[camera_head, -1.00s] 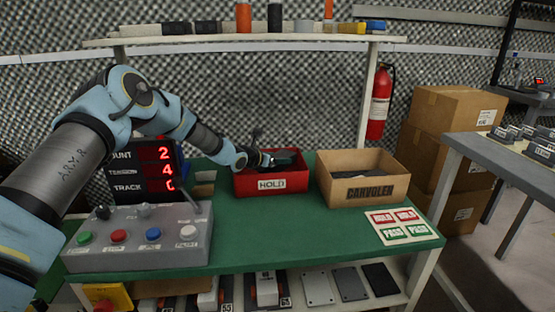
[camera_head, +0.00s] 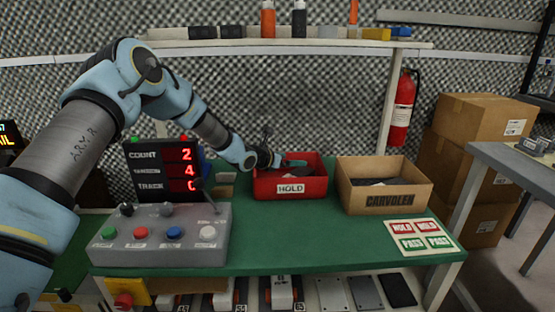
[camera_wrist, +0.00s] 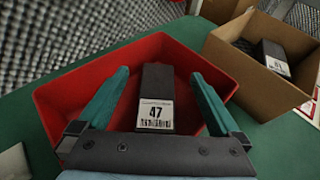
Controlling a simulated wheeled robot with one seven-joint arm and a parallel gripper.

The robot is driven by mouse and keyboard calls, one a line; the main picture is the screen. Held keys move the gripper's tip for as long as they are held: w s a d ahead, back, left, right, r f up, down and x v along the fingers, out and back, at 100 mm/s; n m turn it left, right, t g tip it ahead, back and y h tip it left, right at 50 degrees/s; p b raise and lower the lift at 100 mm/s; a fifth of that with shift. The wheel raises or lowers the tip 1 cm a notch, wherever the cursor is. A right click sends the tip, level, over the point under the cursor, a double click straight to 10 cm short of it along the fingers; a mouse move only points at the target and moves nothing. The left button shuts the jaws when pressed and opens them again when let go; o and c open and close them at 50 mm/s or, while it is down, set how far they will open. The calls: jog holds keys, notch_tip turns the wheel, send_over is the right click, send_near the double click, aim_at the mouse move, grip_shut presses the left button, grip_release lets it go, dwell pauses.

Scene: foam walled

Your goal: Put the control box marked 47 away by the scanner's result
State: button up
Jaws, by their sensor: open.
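The control box marked 47 (camera_wrist: 155,98) is dark with a white label and lies inside the red bin (camera_wrist: 85,84). In the head view the red bin (camera_head: 290,188) carries a HOLD sign and stands on the green bench. My gripper (camera_wrist: 160,76) is open over the bin, its teal fingers on either side of the box with gaps visible. In the head view my gripper (camera_head: 284,162) is at the bin's opening, and the box cannot be made out there. A display (camera_head: 9,138) is cut off at the left edge; its yellow letters end in "IL".
A cardboard box (camera_head: 384,200) marked CARVOLEN stands right of the red bin, with another labelled dark box (camera_wrist: 274,58) in it. A button panel (camera_head: 160,236) and count display (camera_head: 163,170) stand left. A HOLD/PASS card (camera_head: 421,236) lies at the right. The front middle is clear.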

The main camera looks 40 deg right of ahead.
jog(key=v, duration=0.7)
jog(key=shift+a+b, duration=0.25)
jog(key=shift+b, duration=0.05)
